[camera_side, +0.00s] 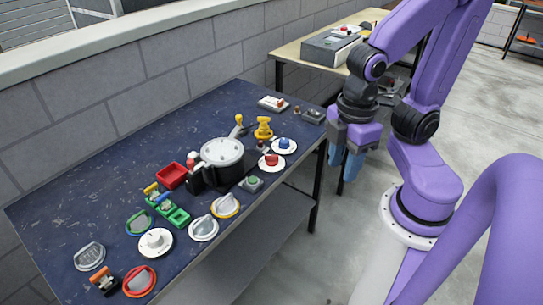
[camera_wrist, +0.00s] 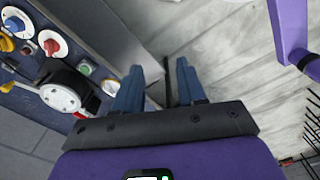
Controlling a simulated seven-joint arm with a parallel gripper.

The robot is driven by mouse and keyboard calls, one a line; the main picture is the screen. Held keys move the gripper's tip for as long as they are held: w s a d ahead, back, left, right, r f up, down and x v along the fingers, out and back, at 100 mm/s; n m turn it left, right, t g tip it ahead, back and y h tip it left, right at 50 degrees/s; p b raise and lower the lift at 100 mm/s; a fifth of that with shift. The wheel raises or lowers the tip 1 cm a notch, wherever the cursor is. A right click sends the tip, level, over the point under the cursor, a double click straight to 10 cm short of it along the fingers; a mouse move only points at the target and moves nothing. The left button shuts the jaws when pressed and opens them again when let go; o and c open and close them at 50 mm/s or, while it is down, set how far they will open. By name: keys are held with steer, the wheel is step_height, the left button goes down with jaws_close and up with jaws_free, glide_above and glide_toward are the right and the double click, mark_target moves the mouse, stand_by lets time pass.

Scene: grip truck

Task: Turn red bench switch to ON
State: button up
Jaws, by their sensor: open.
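A red-rimmed round switch (camera_side: 139,281) with a pale handle lies at the near left edge of the dark blue bench (camera_side: 85,135) in the side view. A red knob on a white round plate (camera_side: 271,160) sits near the bench's right end; it also shows at the upper left of the wrist view (camera_wrist: 52,44). I cannot tell which one the task names, and their ON marks are too small to read. My gripper (camera_side: 345,164) hangs off the right end of the bench, apart from both. Its blue fingers (camera_wrist: 159,78) are open and empty, with floor beneath.
A blue knob (camera_side: 284,144) stands beside the red knob. A black pot-like device with a grey lid (camera_side: 222,152) is mid-bench. Several round switches line the front edge, with a red bin (camera_side: 171,176) behind. A second table (camera_side: 300,52) stands beyond. Clear floor is at right.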

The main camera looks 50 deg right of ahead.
steer(key=w+m, duration=0.2)
steer(key=w, duration=0.8)
steer(key=m, duration=0.5)
glide_above(272, 156)
step_height(272, 156, down, 4)
step_height(272, 156, down, 17)
steer(key=shift+d+f, duration=0.1)
steer(key=shift+f, duration=0.1)
jaws_close()
